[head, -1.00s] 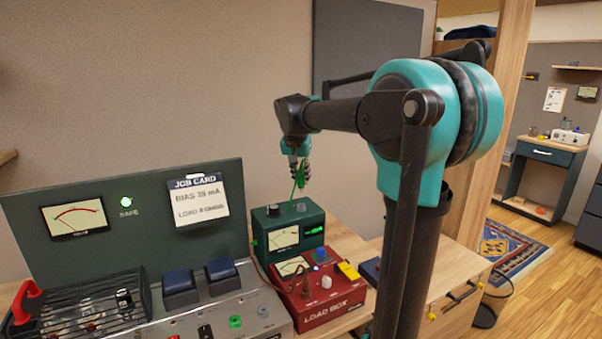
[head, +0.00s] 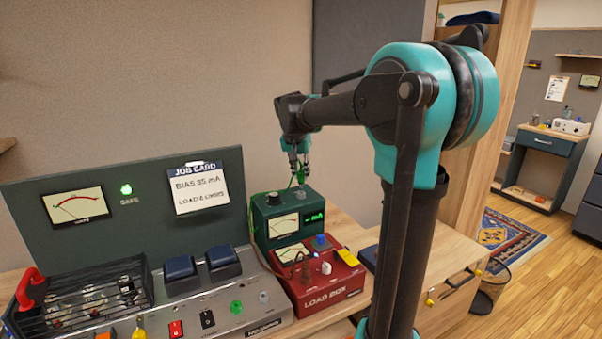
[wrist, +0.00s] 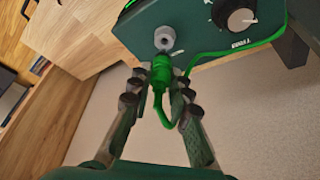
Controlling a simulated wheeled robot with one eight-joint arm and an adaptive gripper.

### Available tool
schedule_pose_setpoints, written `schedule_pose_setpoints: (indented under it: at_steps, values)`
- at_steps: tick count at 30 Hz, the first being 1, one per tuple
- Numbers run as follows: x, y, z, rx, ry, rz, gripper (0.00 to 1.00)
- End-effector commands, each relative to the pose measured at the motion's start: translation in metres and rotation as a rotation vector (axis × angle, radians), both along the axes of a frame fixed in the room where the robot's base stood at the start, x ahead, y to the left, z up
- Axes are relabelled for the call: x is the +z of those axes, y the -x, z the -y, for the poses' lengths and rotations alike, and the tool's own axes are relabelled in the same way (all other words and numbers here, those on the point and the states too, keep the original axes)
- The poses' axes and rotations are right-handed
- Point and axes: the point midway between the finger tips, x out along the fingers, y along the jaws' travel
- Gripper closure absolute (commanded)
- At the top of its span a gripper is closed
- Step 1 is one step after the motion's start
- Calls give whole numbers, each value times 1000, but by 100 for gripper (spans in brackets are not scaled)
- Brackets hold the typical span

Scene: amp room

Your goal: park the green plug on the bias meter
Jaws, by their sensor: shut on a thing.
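The bias meter (head: 264,231) is a dark green box with a dial and a lit green mA readout. It stands behind the red load box. Its top panel (wrist: 201,32) shows in the wrist view with a grey socket (wrist: 164,39) and a black knob (wrist: 241,19). My gripper (head: 299,172) is just above the meter's top. In the wrist view my gripper (wrist: 157,86) is shut on the green plug (wrist: 161,72), with a fingertip on each side. The plug's end points at the grey socket, very close to it; I cannot tell whether they touch. A green cable loops from the plug.
The red load box (head: 326,292) with knobs stands in front of the meter. A grey amplifier chassis (head: 214,315) with switches and dark blue blocks is at left. A green panel (head: 125,214) carries a job card (head: 200,190). Bare wooden bench (head: 349,232) lies right of the meter.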

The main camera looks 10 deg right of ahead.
Motion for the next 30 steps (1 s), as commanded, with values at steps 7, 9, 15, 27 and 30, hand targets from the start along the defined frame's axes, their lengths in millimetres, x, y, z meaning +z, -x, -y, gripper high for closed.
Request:
schedule_pose_setpoints:
  at_steps: [7,9,15,27,30]
  values:
    - [0,0,0,0,0,0,100]
    - [0,0,0,0,0,0,100]
    - [-1,0,0,0,0,0,100]
    - [-6,0,0,0,0,0,100]
    - [-7,0,0,0,0,0,100]
